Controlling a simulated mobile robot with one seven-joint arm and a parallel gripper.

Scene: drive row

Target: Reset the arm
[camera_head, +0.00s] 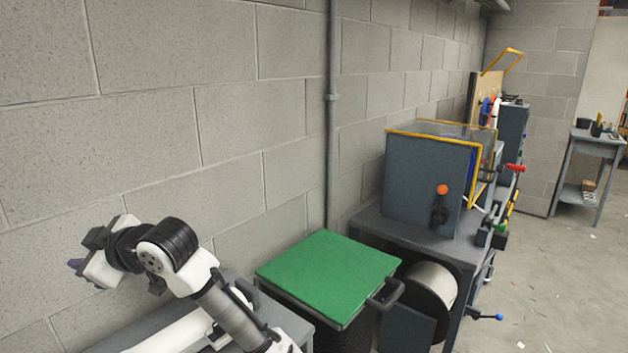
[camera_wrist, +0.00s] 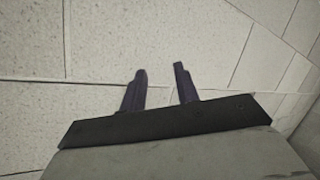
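My gripper (camera_head: 75,265) is at the lower left of the head view, at the end of my folded white and black arm, close to the grey block wall. In the wrist view my gripper (camera_wrist: 160,84) shows two dark fingers apart, with nothing between them but the pale wall behind. It is open and empty. The fingertips are small and partly hidden in the head view.
The block wall (camera_head: 150,120) runs along the left and behind. A green-topped bin (camera_head: 330,272) with a dark handle stands right of my arm. Beyond it is a bench with a grey box (camera_head: 425,185) and an orange-knobbed lever (camera_head: 441,205). Open floor (camera_head: 560,290) lies at right.

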